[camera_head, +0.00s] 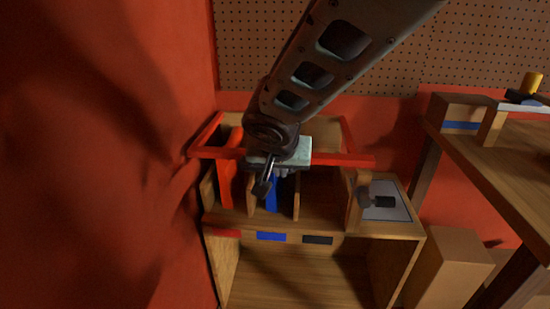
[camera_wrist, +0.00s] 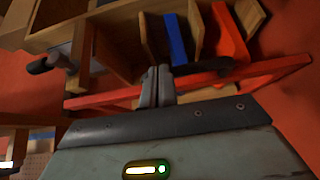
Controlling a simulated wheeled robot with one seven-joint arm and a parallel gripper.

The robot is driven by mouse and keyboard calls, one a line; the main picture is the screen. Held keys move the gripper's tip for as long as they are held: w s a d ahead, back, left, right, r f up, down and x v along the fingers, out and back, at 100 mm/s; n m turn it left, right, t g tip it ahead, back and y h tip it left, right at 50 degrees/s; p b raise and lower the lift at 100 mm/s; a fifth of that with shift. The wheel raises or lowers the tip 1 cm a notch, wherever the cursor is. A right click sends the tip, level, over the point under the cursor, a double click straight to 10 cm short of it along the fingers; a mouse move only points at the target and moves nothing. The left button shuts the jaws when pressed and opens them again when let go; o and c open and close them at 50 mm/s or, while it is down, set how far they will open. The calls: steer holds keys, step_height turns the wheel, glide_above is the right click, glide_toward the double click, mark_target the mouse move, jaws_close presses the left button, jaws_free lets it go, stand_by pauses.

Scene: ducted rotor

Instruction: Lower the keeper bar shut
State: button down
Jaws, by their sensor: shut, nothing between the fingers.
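The keeper bar (camera_head: 340,159) is a long red bar with red side arms. It spans the wooden rack above its compartments, and its right end sits above a wooden post with a dark knob. It also crosses the wrist view (camera_wrist: 245,75). My gripper (camera_head: 263,187) is at the bar left of its middle, pointing down, with its body hiding part of the bar. In the wrist view my fingers (camera_wrist: 157,83) are together and empty, overlapping the bar; I cannot tell whether they touch it. A dark, handle-like piece (camera_wrist: 203,66) lies beside them.
The rack holds a red piece (camera_head: 227,180) and a blue piece (camera_head: 271,195) in separate compartments. The dark knob (camera_head: 383,202) is on a grey plate at the right. A wooden table (camera_head: 500,150) stands further right, and a red wall (camera_head: 100,150) is close on the left.

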steer(key=shift+f, duration=0.7)
